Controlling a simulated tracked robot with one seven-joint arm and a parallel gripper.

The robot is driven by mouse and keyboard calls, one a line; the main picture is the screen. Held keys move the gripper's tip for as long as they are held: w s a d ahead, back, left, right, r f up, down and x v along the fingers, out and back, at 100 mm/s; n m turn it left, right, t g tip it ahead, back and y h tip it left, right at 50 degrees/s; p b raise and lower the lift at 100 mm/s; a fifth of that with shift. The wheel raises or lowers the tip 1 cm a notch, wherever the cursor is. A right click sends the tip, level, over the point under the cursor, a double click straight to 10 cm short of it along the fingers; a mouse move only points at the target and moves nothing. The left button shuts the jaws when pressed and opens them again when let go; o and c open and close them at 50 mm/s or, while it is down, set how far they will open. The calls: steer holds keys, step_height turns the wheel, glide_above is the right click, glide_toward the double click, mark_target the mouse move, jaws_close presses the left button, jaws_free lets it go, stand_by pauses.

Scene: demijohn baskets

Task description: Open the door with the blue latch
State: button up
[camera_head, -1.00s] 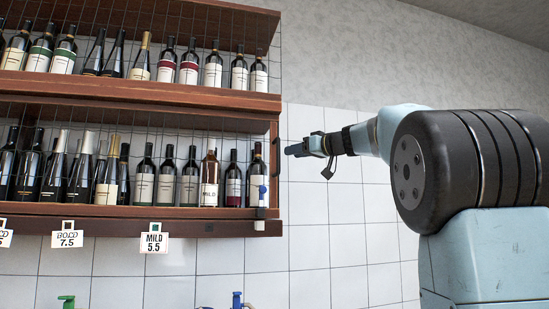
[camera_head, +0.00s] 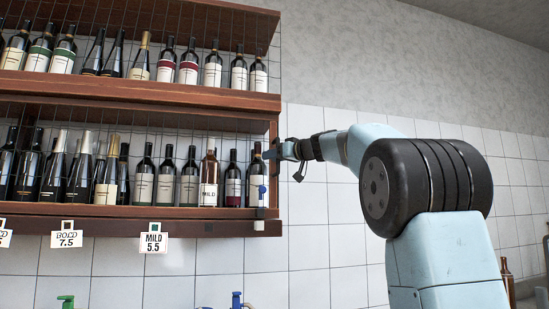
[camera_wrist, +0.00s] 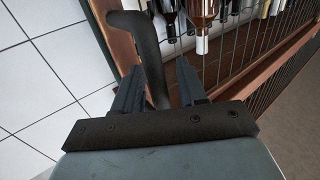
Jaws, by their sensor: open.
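The wire-mesh door (camera_wrist: 237,66) covers the bottles of the lower shelf. A blue latch (camera_head: 262,190) on a white piece stands at the door's lower right corner. A dark curved handle (camera_wrist: 146,40) is at the right end of the shelf; my gripper mostly hides it in the head view. My gripper (camera_head: 268,153) is at that handle, above the latch. In the wrist view my gripper (camera_wrist: 158,82) is open, with the handle's bar between its two fingers. I cannot tell whether either finger touches the bar.
Wine bottles (camera_head: 190,178) stand behind the mesh, and more stand on the upper shelf (camera_head: 150,93). Price tags (camera_head: 154,239) hang below. The tiled wall (camera_head: 310,220) right of the shelf is clear. Blue and green fittings show at the bottom edge.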

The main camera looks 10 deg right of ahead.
jaws_close()
stand_by(0.3)
